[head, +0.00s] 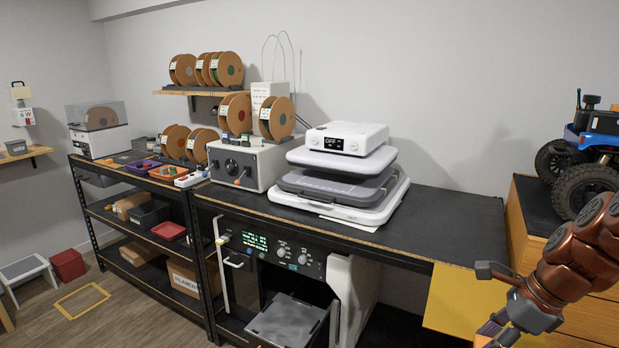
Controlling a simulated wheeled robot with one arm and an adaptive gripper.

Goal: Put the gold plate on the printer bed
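The gold plate (462,298) is a flat yellow sheet at the lower right, below the front edge of the bench top. My gripper (490,302) is at its right side and overlaps it in the picture. Its two fingers look apart, but whether they touch or hold the plate cannot be told. The printer (283,252) is under the bench, with knobs and a lit display on its front panel. The printer bed (285,318) looks like the grey flat plate low in its opening. My gripper is well to the right of it.
A heat press (345,180) and a grey control box (243,164) stand on the black bench top (450,220). Filament spools sit behind. A blue crawler (590,155) stands on the wooden cabinet (525,230) at right. The bench's right part is clear.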

